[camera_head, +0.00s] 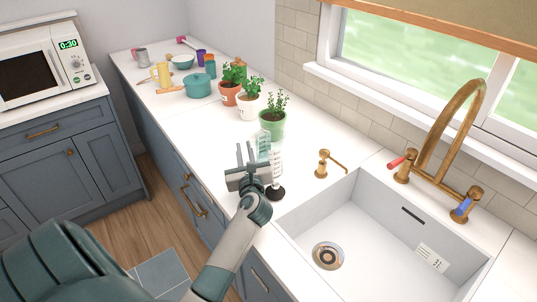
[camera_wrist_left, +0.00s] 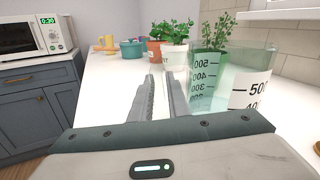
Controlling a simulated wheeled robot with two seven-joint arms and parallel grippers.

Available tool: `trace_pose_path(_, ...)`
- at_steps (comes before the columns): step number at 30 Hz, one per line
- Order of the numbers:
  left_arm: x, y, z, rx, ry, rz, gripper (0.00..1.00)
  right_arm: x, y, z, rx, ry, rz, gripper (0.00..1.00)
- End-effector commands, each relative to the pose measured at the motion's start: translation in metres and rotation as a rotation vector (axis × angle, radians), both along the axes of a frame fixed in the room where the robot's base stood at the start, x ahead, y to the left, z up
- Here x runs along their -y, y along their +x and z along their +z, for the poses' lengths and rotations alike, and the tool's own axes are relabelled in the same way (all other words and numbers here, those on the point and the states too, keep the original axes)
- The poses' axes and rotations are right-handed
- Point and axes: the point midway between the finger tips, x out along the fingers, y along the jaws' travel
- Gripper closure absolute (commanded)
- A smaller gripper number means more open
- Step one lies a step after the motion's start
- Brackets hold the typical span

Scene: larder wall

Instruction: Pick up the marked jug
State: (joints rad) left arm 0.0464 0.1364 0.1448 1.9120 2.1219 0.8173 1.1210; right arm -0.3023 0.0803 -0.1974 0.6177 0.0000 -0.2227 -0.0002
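Two see-through vessels with measuring marks stand close together on the white counter. One is a green-tinted jug (camera_head: 264,143) with black numbers; it shows in the left wrist view (camera_wrist_left: 207,80). The other is a clear vessel (camera_head: 277,161) with a pale marked band, at the right of the left wrist view (camera_wrist_left: 252,90). I cannot tell which is the task's marked jug. My left gripper (camera_head: 245,150) is open and empty, just left of both vessels; its fingers show in the left wrist view (camera_wrist_left: 159,78). My right gripper is not in view.
A green-potted plant (camera_head: 271,122) stands just behind the vessels, with two more potted plants beyond. A teal pot (camera_head: 198,86), yellow mug (camera_head: 161,73) and other kitchenware stand farther back. The sink (camera_head: 385,240) is at right, with a brass tap (camera_head: 449,130).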

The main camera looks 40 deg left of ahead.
Motion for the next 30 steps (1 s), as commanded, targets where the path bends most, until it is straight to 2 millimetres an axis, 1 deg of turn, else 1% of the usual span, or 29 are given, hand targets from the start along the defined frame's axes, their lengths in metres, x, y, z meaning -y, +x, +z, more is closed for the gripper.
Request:
trace_pose_path(3, 0.0001, -0.0002, -0.0003, 0.0, 0.0, 0.0, 0.85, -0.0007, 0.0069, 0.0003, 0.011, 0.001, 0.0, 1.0)
trace_pose_path(11, 0.0002, -0.0002, -0.0003, 0.0, 0.0, 0.0, 0.85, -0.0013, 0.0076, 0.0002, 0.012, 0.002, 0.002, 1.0)
trace_pose_path(13, 0.0003, -0.0003, -0.0004, 0.0, 0.0, 0.0, 0.99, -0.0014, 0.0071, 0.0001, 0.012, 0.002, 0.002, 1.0)
trace_pose_path(14, 0.0003, -0.0003, -0.0003, 0.0, 0.0, 0.0, 1.0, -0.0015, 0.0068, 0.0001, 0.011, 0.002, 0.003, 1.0)
trace_pose_path(30, 0.0003, -0.0004, -0.0004, -0.001, -0.001, 0.0, 1.0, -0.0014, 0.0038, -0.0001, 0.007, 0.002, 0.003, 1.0)
